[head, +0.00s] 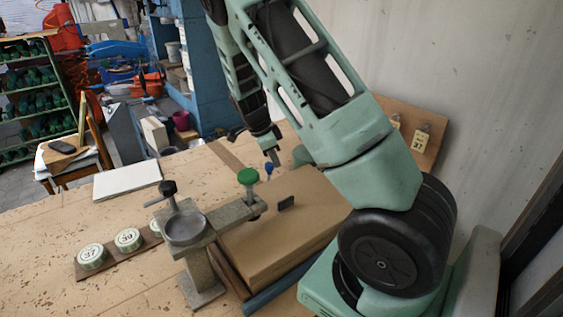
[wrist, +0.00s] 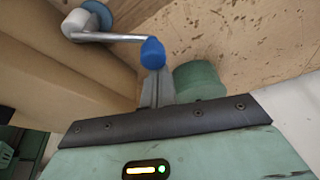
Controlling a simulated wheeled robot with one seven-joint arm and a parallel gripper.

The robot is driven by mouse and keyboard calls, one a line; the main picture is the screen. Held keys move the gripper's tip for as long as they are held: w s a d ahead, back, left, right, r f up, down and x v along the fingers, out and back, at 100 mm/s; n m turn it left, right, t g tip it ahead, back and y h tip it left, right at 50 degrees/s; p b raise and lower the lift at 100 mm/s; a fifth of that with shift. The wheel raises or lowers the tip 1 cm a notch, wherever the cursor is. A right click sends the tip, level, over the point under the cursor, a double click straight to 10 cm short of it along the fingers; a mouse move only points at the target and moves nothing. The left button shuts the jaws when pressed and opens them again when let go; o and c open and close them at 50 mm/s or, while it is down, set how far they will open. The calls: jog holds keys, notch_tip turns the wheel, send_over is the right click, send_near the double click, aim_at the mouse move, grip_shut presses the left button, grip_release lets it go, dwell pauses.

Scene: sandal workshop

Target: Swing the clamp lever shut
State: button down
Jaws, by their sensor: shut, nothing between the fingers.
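The clamp lever is a thin metal rod (wrist: 112,37) with a blue knob (wrist: 152,52) at its end. In the wrist view it runs from a pale round pivot (wrist: 75,24) beside a brown block to the knob. The block hides most of the lever in the head view.
A metal stand with a round cup (head: 185,228) and a green knob (head: 248,177) stands in front of the block. Numbered round tins (head: 92,256) sit on a strip at the left. A green cylinder (wrist: 200,82) stands right of my fingers. A white slab (head: 127,180) lies at the bench's left edge.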

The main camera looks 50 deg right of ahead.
jog(key=w+n, duration=0.1)
jog(key=a+n+t, duration=0.1)
jog(key=n, duration=0.1)
jog(key=w+a+n+b, duration=0.1)
jog(key=shift+w+f+h, duration=0.1)
jog(key=shift+w+h, duration=0.2)
jog(key=shift+w+a+n+t+b, duration=0.15)
jog(key=shift+w+a+n+t, duration=0.2)
jog(key=shift+n, duration=0.35)
jog(key=shift+w+a+n+t+b, duration=0.1)
jog(key=shift+w+a+n+t, duration=0.1)
jog(key=shift+a+n, duration=0.4)
jog(key=shift+w+a+n+t+b, duration=0.15)
jog(key=shift+w+a+n+t, duration=0.1)
jog(key=shift+n, duration=0.55)
